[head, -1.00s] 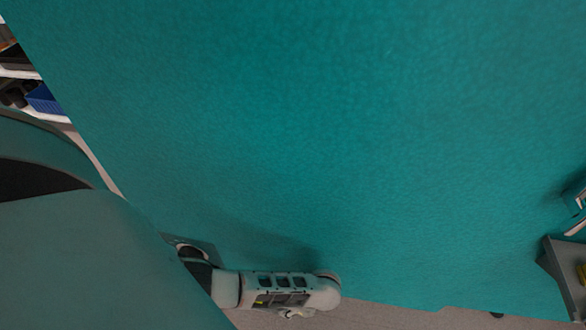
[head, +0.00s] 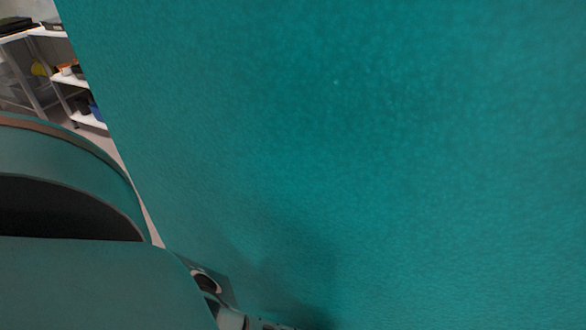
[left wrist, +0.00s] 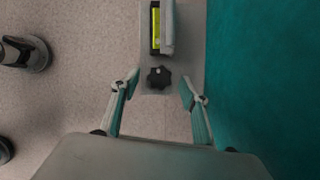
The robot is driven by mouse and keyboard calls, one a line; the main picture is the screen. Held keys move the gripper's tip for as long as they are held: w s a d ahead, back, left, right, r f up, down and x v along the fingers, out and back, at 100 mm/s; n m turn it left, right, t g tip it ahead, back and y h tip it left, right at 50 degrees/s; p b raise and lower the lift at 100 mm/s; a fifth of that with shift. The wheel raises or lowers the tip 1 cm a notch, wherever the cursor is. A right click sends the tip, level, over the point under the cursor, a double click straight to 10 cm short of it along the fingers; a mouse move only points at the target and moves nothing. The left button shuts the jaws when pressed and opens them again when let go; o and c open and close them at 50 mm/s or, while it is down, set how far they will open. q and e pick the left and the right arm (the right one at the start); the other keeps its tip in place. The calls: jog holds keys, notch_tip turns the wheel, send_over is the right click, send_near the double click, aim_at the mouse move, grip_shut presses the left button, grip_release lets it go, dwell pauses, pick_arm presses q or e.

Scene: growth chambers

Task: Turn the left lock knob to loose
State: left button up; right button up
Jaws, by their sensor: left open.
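A black lobed knob (left wrist: 158,77) with a small light mark at its centre sits near the end of a grey bracket (left wrist: 184,70) in the left wrist view. A yellow-green strip (left wrist: 155,27) lies on the bracket beyond the knob. My left gripper (left wrist: 160,82) is open. One finger shows on each side of the knob, with gaps visible; I cannot tell how far the knob is in depth. In the head view only a sliver of my left gripper shows at the bottom edge, and the knob does not show. My right gripper is in neither view.
A large teal panel (head: 350,140) fills most of the head view and stands close at the right of the left wrist view (left wrist: 265,80). Speckled floor (left wrist: 75,90) lies left of the bracket. Shelves (head: 78,80) stand far off at upper left.

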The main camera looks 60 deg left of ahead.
pick_arm(q)
jog(key=c, duration=1.1)
jog(key=shift+w+r+n+p, duration=0.15)
jog(key=shift+w+n+p, duration=0.1)
jog(key=shift+n+p, duration=0.2)
jog(key=shift+n, duration=0.35)
jog(key=shift+a+n+g+h+p, duration=0.1)
jog(key=shift+n+g+h+p, duration=0.25)
jog(key=shift+n, duration=0.25)
jog(key=shift+s, duration=0.1)
jog(key=shift+f, duration=0.2)
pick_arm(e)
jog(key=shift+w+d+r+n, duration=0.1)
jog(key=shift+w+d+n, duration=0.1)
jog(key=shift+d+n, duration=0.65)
pick_arm(q)
jog(key=o, duration=1.1)
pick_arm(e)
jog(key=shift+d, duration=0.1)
pick_arm(q)
jog(key=shift+s+r, duration=0.1)
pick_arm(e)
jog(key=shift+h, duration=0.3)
